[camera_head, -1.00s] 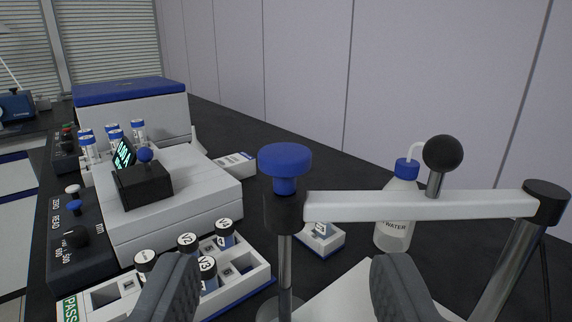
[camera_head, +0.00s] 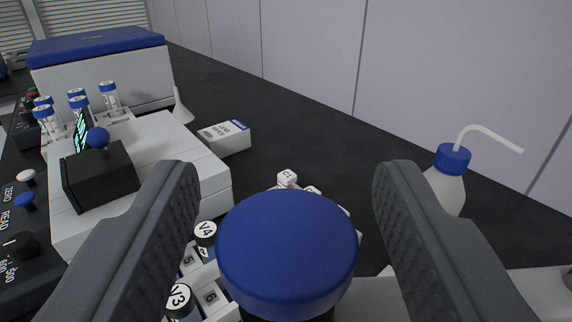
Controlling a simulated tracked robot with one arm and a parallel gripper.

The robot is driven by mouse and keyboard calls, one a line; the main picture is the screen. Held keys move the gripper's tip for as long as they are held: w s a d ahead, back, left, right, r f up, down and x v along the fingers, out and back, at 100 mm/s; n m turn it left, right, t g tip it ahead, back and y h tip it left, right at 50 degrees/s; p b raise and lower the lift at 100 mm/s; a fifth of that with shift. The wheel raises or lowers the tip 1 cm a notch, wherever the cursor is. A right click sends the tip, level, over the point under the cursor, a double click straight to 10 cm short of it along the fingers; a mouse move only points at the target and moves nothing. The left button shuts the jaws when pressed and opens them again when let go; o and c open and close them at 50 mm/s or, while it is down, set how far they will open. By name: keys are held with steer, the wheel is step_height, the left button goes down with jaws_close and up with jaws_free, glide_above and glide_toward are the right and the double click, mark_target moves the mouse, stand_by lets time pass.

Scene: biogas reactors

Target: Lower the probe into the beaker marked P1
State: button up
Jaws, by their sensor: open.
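My gripper (camera_head: 286,178) is open. Its two dark grey fingers stand on either side of a large round blue knob (camera_head: 287,245), with a gap on both sides. The knob sits close to the camera, low between the fingers, and hides what is under it. A white part (camera_head: 530,284) shows at the lower right; it may be the stand's arm. I cannot make out the probe or a beaker marked P1 in this view.
A rack with capped vials, V4 (camera_head: 205,234) and V3 (camera_head: 180,300), lies left of the knob. A white instrument (camera_head: 180,150) stands further left, a small white box (camera_head: 224,137) behind. A wash bottle (camera_head: 446,185) stands right, partly behind the right finger.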

steer(key=shift+w, duration=0.1)
jaws_close()
step_height(320, 180, up, 8)
steer(key=p, duration=0.5)
steer(key=shift+w+r+p, duration=0.1)
steer(key=shift+p, duration=0.25)
jaws_free()
steer(key=shift+r, duration=0.1)
steer(key=s, duration=1.4)
steer(key=shift+b, duration=0.45)
steer(key=shift+a, duration=0.1)
